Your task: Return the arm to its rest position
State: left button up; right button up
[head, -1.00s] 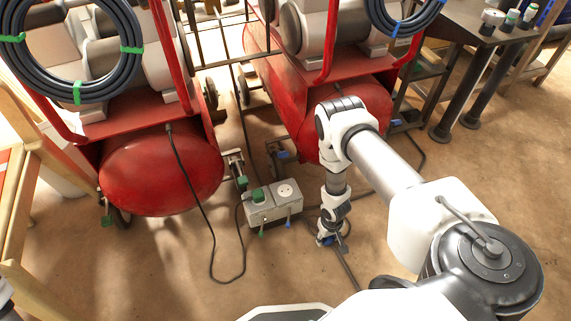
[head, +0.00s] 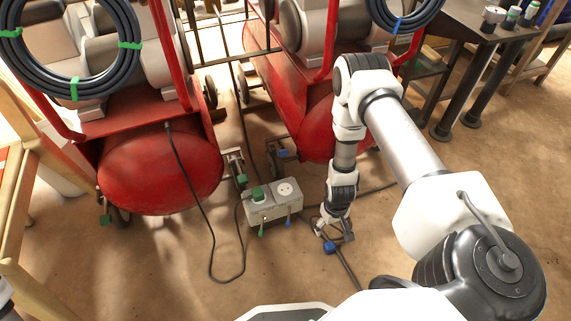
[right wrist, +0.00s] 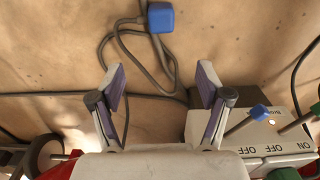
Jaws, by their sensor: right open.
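My right arm reaches in from the lower right in the head view. My right gripper (head: 335,231) hangs low over the floor, right of the grey socket box. In the right wrist view the right gripper (right wrist: 160,82) has its fingers spread with nothing between them. A blue plug (head: 330,247) on a dark cable is close to the gripper. In the right wrist view the blue plug (right wrist: 160,18) lies beyond the fingertips, apart from them. My left gripper is not in view.
The grey socket box (head: 272,209) holds a green plug (head: 258,193); its other socket is empty. The box also shows in the right wrist view (right wrist: 225,130). Red compressor tanks (head: 160,170) stand behind. A dark bench (head: 480,35) stands right. Cables cross the open floor.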

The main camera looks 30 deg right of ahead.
jog(key=s+a+r+n+p, duration=0.3)
jog(key=s+a+r, duration=0.9)
jog(key=a+r, duration=0.25)
notch_tip(320, 180, up, 38)
jog(key=w+p, duration=0.1)
jog(key=p, duration=3.7)
jog(key=shift+d+f+m, duration=0.15)
jog(key=shift+d+m, duration=0.05)
jog(key=shift+m, duration=0.1)
